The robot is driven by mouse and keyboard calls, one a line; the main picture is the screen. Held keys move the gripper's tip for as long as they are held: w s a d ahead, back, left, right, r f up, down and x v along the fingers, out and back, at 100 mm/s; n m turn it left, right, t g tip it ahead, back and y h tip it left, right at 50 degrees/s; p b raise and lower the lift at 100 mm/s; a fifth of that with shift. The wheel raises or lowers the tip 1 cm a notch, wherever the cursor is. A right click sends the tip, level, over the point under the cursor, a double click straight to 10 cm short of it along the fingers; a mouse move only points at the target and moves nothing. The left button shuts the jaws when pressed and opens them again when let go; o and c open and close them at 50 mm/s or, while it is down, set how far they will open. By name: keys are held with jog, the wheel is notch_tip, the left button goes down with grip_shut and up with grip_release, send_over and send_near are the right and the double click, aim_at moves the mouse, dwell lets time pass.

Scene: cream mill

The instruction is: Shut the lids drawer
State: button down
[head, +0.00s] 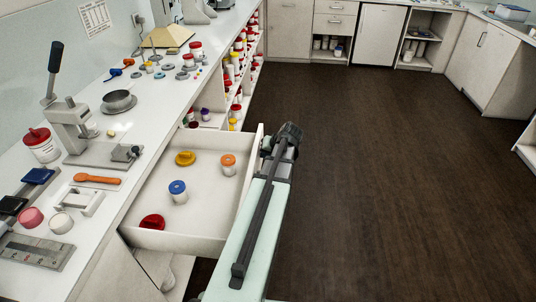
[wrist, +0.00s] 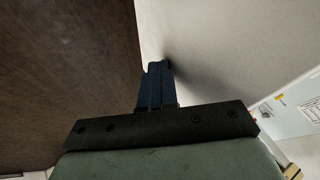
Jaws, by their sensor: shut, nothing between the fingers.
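The lids drawer (head: 195,242) stands pulled out from the white counter on the left. Inside it lie a yellow lid (head: 185,158), a red lid (head: 152,222), a small jar with a blue lid (head: 178,192) and one with an orange lid (head: 228,165). My gripper (head: 268,146) is at the far end of the drawer's front panel, on its outer side; my arm hides part of that panel. In the wrist view my fingers (wrist: 158,70) are shut and empty, close against a pale panel. I cannot tell whether they touch it.
The counter (head: 150,100) carries a lever press (head: 70,125), a grey dish (head: 118,101), an orange spoon (head: 97,179) and a red-lidded jar (head: 42,148). Shelves of jars (head: 238,75) stand beyond the drawer. The dark floor (head: 400,180) to the right is clear.

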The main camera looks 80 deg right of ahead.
jog(key=w, duration=3)
jog(key=shift+w, duration=0.35)
jog(key=shift+s, duration=0.65)
jog(key=s, duration=0.2)
jog(key=shift+s, duration=0.35)
jog(key=shift+s+a+r, duration=1.85)
jog(key=shift+s+r, duration=1.25)
jog(key=shift+s, duration=0.45)
jog(key=w+a+m+t+y, duration=0.1)
jog(key=w+a+t+y, duration=0.35)
jog(key=a, duration=0.45)
jog(key=shift+g, duration=0.45)
jog(key=x, duration=0.9)
jog(key=shift+f, duration=0.2)
